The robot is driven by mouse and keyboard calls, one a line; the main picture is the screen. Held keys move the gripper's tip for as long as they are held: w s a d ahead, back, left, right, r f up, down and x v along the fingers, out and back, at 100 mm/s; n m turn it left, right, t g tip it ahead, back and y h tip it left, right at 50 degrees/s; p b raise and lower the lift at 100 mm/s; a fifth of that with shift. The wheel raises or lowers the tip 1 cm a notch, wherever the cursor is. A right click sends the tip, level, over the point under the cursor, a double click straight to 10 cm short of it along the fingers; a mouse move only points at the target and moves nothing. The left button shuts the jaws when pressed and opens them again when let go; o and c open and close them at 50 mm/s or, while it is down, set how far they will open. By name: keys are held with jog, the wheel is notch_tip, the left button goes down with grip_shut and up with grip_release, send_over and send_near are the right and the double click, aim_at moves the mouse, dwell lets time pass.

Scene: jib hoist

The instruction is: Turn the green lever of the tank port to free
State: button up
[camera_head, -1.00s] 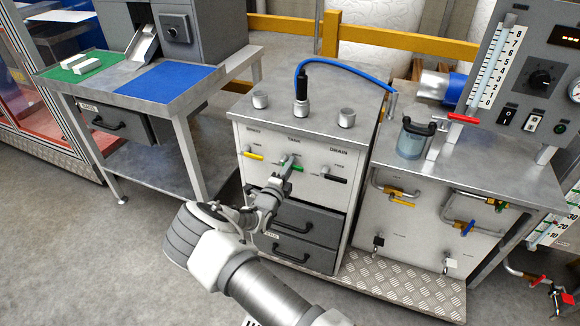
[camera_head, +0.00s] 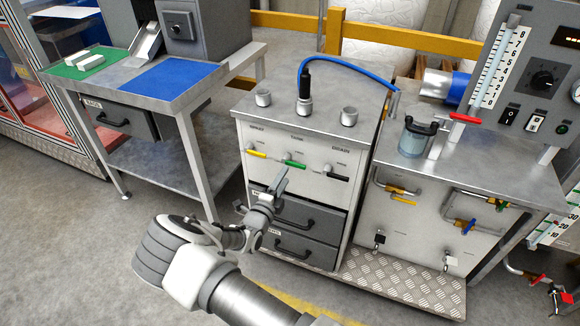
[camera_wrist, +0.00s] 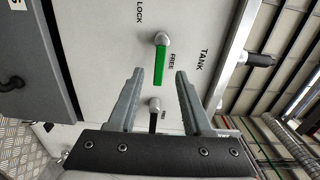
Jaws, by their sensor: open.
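The green lever (camera_head: 294,164) is on the front panel of the grey cabinet, in the middle column marked TANK. It also shows in the wrist view (camera_wrist: 159,65), where it lies alongside the FREE label (camera_wrist: 172,60). The LOCK label (camera_wrist: 140,12) is off beyond its pivot end.
A yellow lever (camera_head: 257,154) sits left of the green one and a black lever (camera_head: 337,177) right of it. Drawers with black handles (camera_head: 297,212) are below. A blue hose (camera_head: 335,64) arches over the cabinet top. Open floor lies to the left.

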jog(key=v, duration=1)
jog(key=shift+p, duration=0.45)
jog(key=shift+w, duration=0.1)
jog(key=s+d+r+m+g+h+p, duration=0.2)
jog(key=s+d+r+m+g, duration=0.2)
jog(key=d+r+m+g, duration=0.55)
jog(key=s+d+r+m+g+h+p, duration=0.2)
jog(key=s+d+r+m+g, duration=0.15)
jog(key=d+r+m, duration=1.05)
jog(key=s+r+m+t+y+p, duration=0.1)
jog(key=s+r+m+y+p, duration=0.4)
jog(key=s+r+m+y, duration=0.5)
jog(key=s+r+m, duration=0.8)
jog(key=s+m, duration=0.1)
jog(key=m, duration=0.7)
jog(key=shift+a+r+m+t, duration=0.3)
jog(key=shift+r+m, duration=0.05)
